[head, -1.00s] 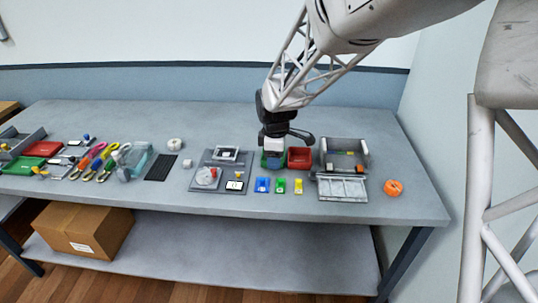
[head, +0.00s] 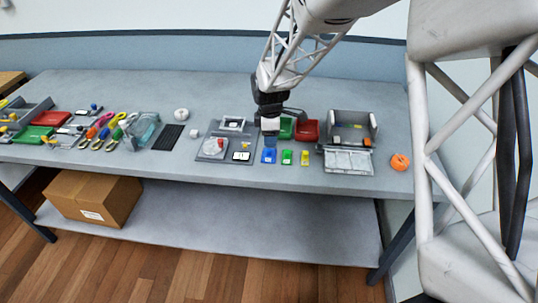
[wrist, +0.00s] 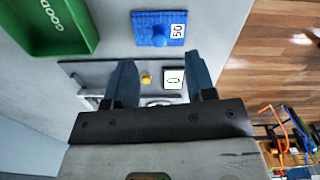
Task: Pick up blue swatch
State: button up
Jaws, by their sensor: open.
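The blue swatch (head: 269,156) lies flat on the grey table, at the left of a short row with a green swatch (head: 287,157) and a yellow swatch (head: 305,158). In the wrist view the blue swatch (wrist: 150,28) has a round blue knob and a white "50" label. My gripper (head: 269,137) is above the table, just behind the blue swatch in the head view. In the wrist view its two dark blue fingers (wrist: 161,78) are apart with nothing held between them. The swatch lies beyond the fingertips, apart from them.
A green bin (head: 287,128) marked "GOOD" and a red bin (head: 307,131) stand behind the swatches. A grey panel (head: 203,153) with a display is at left. A grey tray (head: 349,158) and orange roll (head: 400,162) are at right.

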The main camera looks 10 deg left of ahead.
aim_at(269, 149)
jog(key=shift+f, duration=0.5)
jog(key=shift+w+a+f, duration=0.1)
jog(key=shift+f, duration=2.5)
grip_shut()
